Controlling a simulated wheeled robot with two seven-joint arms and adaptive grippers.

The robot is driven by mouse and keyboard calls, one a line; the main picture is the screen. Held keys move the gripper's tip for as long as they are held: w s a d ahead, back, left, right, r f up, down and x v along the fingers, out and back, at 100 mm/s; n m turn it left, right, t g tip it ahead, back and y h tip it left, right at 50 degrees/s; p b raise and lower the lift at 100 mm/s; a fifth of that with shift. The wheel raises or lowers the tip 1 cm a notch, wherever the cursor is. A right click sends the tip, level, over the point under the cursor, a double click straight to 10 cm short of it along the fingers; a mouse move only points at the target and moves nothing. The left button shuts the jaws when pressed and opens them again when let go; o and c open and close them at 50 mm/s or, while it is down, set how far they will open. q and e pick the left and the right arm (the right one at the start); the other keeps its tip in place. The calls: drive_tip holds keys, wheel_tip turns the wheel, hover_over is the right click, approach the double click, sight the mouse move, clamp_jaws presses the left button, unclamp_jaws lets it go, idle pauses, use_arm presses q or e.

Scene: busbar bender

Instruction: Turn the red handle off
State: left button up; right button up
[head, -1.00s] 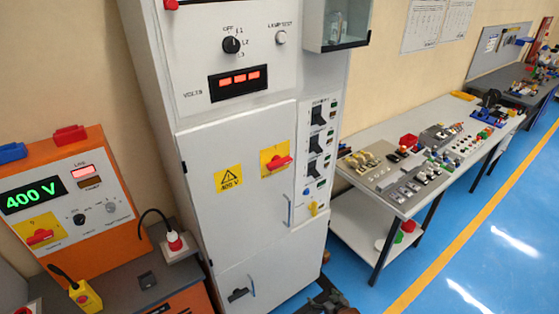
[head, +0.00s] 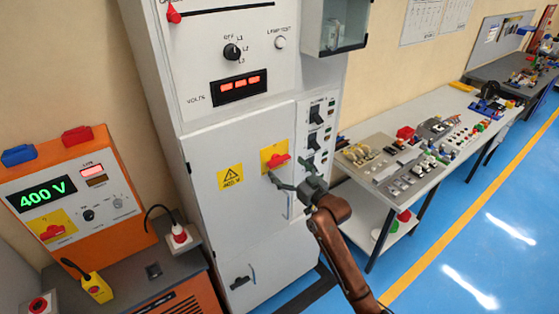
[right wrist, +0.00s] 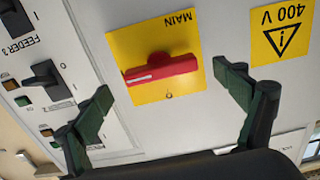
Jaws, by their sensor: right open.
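The red handle (head: 279,161) sits on a yellow plate (head: 266,153) on the grey cabinet door. In the right wrist view the handle (right wrist: 160,70) lies across its plate, marked MAIN, slightly tilted in the picture. My right gripper (head: 292,178) is open just below the handle in the head view. In the right wrist view its two green fingers (right wrist: 172,95) are spread wide, one on each side of the plate. Nothing is between the fingertips, and the handle appears beyond them, apart from them. My left gripper is not in view.
The cabinet door has a 400 V warning sign (head: 230,177) and a vertical door pull (head: 290,206). A column of black feeder switches (head: 316,114) is to the right. A parts table (head: 400,208) is right.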

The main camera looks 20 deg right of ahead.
sight(281, 163)
drive_tip(key=x, duration=0.3)
drive_tip(key=shift+w+a+p, duration=0.2)
drive_tip(key=shift+w+p, duration=0.15)
drive_tip(key=shift+w+a, duration=0.1)
drive_tip(key=shift+w, duration=0.25)
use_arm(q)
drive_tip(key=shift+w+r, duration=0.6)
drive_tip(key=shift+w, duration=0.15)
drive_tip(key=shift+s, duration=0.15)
use_arm(e)
drive_tip(key=c, duration=1.7)
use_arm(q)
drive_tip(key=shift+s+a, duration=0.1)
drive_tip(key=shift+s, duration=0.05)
